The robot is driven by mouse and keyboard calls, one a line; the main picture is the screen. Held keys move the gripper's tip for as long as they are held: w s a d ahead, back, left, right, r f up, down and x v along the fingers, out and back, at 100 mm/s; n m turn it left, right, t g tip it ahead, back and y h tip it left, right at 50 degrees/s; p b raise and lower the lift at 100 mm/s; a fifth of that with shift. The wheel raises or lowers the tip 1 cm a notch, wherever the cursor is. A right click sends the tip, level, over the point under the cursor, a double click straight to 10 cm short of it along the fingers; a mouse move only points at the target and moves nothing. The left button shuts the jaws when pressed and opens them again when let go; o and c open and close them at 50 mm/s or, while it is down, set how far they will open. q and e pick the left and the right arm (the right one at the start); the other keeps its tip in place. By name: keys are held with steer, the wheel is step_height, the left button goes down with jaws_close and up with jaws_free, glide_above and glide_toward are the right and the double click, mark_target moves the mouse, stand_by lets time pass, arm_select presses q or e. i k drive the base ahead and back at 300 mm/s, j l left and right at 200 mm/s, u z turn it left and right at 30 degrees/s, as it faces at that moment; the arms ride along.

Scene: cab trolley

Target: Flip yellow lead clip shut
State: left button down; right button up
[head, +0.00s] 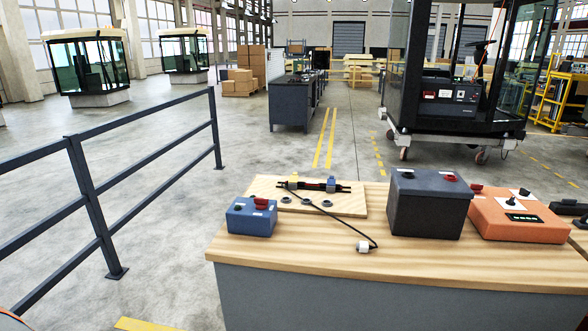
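A small yellow clip (294,180) sits at the left part of a dark bar (315,186) on a pale wooden board (350,206). A blue clip (331,184) sits further right on the same bar. The yellow clip is too small here to tell whether it is open or shut. A thin black lead (335,219) runs from near the yellow clip across the board to a white plug (363,246) on the bench top. Neither of my grippers is in view.
The wooden bench (300,261) also carries a small blue battery (251,216), a large dark battery (428,204) and an orange unit (518,217). Three grey rings lie at the board's front. A dark railing (90,200) stands left. A cab trolley (455,90) stands behind.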

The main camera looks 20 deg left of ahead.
mark_target(293, 178)
steer(key=i+j+z, duration=0.1)
steer(key=j, duration=0.35)
steer(key=j+z, duration=0.1)
steer(key=j, duration=0.35)
steer(key=j+z, duration=0.25)
steer(key=j, duration=0.25)
steer(key=j+z, duration=0.2)
steer(key=j, duration=0.25)
steer(key=k+j+z, duration=0.25)
steer(key=j, duration=0.25)
steer(key=j+z, duration=0.2)
steer(key=j, duration=0.25)
steer(key=j+z, duration=0.15)
steer(key=j, duration=0.15)
steer(key=k+j+z, duration=0.2)
steer(key=j, duration=0.15)
steer(key=j+z, duration=0.15)
steer(key=j, duration=0.15)
